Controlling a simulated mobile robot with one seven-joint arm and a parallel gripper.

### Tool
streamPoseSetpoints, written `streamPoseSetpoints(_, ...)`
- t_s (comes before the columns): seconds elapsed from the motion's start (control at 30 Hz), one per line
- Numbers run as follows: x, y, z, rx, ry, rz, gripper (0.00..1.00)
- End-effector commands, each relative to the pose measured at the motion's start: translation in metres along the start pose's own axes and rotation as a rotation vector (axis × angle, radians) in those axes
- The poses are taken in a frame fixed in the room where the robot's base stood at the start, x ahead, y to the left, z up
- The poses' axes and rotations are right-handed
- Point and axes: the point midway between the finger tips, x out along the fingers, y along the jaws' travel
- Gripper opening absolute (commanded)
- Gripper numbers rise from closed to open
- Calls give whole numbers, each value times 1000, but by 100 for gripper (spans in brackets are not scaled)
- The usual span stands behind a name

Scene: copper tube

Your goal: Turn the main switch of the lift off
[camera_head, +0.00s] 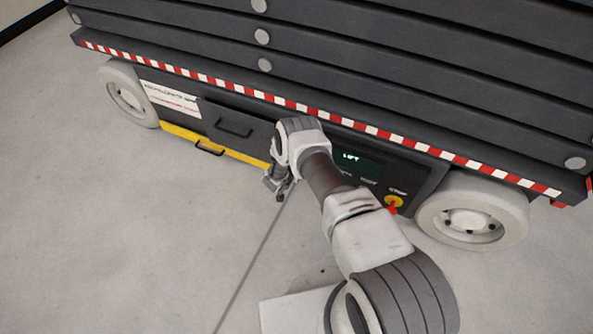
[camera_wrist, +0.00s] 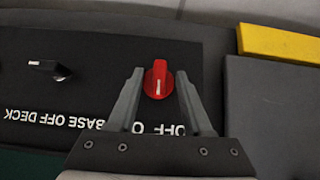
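The lift (camera_head: 230,105) is a dark machine with a red-and-white stripe. In the wrist view its red switch knob (camera_wrist: 161,66) sits on a black panel (camera_wrist: 70,90), with a white mark pointing down in the picture. My gripper (camera_wrist: 160,76) is open, with one finger on each side of the knob and visible gaps between. Whether it touches the knob I cannot tell. Upside-down lettering near the knob, including "OFF", is partly hidden by my fingers. In the head view my gripper (camera_head: 279,188) is at the lift's side, and my arm hides the red knob.
A black knob (camera_wrist: 48,69) marked "BASE OFF DECK" is left of the red one. A yellow bar (camera_wrist: 280,44) is at upper right. In the head view a yellow button (camera_head: 394,201), a green display (camera_head: 358,160) and wheels (camera_head: 470,215) show. The floor (camera_head: 130,240) in front is clear.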

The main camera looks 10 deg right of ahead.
Motion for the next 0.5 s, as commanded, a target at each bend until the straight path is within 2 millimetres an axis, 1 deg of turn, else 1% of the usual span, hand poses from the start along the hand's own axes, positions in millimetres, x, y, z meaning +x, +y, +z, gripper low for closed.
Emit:
streamPoseSetpoints(0.17, 0, 1, 0, 0, 0, 1, 50)
streamPoseSetpoints(0.27, -5, 0, -2, 0, 1, 1, 50)
streamPoseSetpoints(0.37, -18, 0, -3, -1, 1, 0, 50)
streamPoseSetpoints(0.47, -38, 0, -4, -3, 0, -1, 50)
streamPoseSetpoints(0.5, -48, -1, -5, -4, 0, -1, 50)
